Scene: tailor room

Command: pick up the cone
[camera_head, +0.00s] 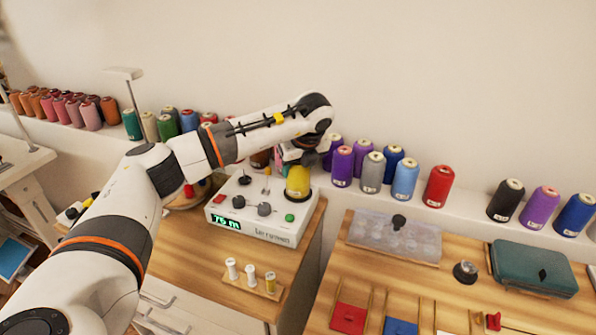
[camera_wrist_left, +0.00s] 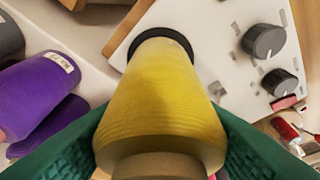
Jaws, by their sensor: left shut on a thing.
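The yellow cone (camera_head: 298,182) of thread is at the right end of the white winding machine (camera_head: 262,227) in the head view. In the left wrist view the yellow cone (camera_wrist_left: 163,95) fills the middle, with its dark-rimmed end over the white machine panel. My left gripper (camera_head: 302,158) reaches it from above. Its green fingers (camera_wrist_left: 160,150) are on both sides of the cone and shut on it. The cone's wide wound body shows between them. I cannot tell whether the cone touches the machine. My right gripper is not in view.
Purple (camera_head: 342,166), grey, blue and red (camera_head: 438,186) cones stand on the shelf behind and to the right. The machine's knobs (camera_head: 264,209) are close to the left. Small white spools (camera_head: 232,268) stand in front. A teal case (camera_head: 533,268) lies on the right table.

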